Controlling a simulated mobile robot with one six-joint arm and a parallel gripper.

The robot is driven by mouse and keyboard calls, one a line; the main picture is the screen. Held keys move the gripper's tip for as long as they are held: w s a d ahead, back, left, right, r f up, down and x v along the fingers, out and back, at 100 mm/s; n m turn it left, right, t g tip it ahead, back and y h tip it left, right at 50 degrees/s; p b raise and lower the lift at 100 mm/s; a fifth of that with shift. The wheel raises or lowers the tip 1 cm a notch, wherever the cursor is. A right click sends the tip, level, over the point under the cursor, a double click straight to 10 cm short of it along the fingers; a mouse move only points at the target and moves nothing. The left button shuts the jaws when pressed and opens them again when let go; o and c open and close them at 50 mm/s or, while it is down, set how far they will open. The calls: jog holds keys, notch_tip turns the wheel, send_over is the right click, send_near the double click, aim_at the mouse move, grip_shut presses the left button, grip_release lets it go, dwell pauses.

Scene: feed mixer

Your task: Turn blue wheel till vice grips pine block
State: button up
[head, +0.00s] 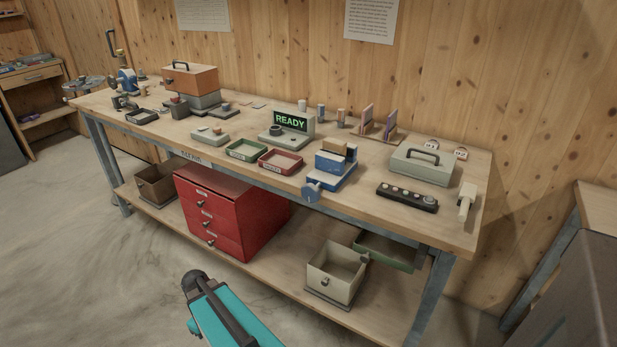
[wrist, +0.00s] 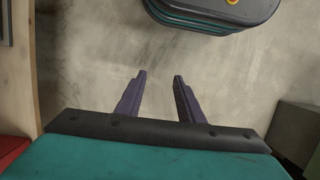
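The blue vice (head: 334,166) stands near the front edge of the workbench in the head view, right of the red tray. The blue wheel (head: 311,192) is on its front side, at the bench edge. A light wooden block (head: 338,147), likely the pine block, sits at the top of the vice between its jaws; I cannot tell whether the jaws touch it. My gripper (wrist: 159,78) shows in the wrist view with its two purple fingers apart and nothing between them, above bare floor. It is well away from the vice, which the wrist view does not show.
The workbench (head: 462,234) carries green (head: 246,150) and red (head: 281,161) trays, a READY display (head: 290,122), a button strip (head: 407,197) and a grey case (head: 420,167). Red drawers (head: 225,215) and an open bin (head: 336,272) stand on the lower shelf.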

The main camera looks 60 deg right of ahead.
jog(key=w+d+r+p, duration=0.2)
jog(key=d+r+p, duration=0.2)
jog(key=d+r, duration=0.7)
notch_tip(320, 180, up, 46)
jog(key=t+p, duration=0.3)
jog(key=p, duration=0.9)
send_over(308, 184)
jog(key=shift+d+h, duration=0.1)
jog(key=shift+h, duration=0.3)
jog(key=shift+f, duration=0.15)
jog(key=shift+f+p, duration=1.25)
jog(key=shift+f, duration=5.55)
